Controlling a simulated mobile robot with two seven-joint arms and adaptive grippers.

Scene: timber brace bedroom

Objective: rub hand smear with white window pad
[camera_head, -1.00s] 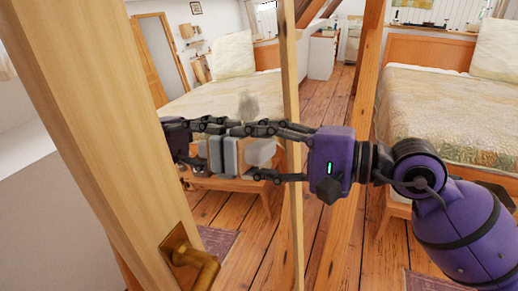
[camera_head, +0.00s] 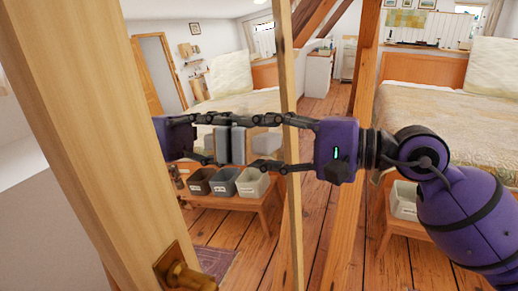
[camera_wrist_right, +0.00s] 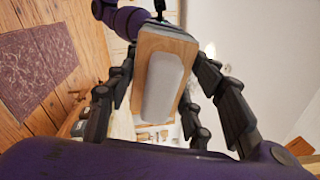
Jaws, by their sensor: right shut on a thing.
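My right gripper (camera_head: 262,142) comes in from the right and is shut on the white window pad (camera_head: 265,143). In the right wrist view the pad (camera_wrist_right: 166,88) has a pale block on a wooden plate, between the black fingers. The pad's front faces a mirror-like pane in a wooden door. A reflected purple gripper and grey pad show beside the real ones. The pad is at or very near the pane; I cannot tell whether it touches. I cannot make out the hand smear now; the gripper may cover it. My left gripper is not in view.
The wide door stile (camera_head: 110,130) with a brass handle (camera_head: 182,272) stands at the left, and a thin stile (camera_head: 290,200) crosses behind my gripper. A bench with bins (camera_head: 222,183) appears in the pane. A bed (camera_head: 430,120) is at the right.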

